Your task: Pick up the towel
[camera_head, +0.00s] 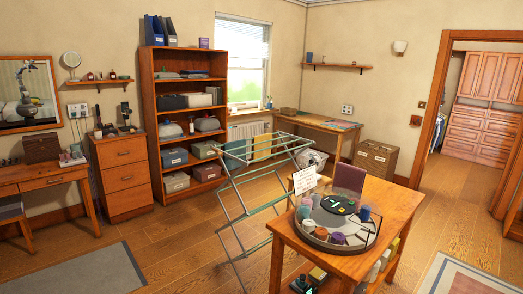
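A folding drying rack (243,205) stands open in the middle of the room. A yellow cloth (262,147) and a teal cloth (235,153) hang at its far end; either may be a towel, but I cannot tell which is meant. Folded grey textiles (194,75) lie on an upper shelf of the wooden bookcase.
A wooden table (375,235) with a round tray of spools stands right of the rack. The bookcase (150,120), a drawer cabinet (122,180) and a desk (60,178) line the left. Wood floor (185,240) is open left of the rack.

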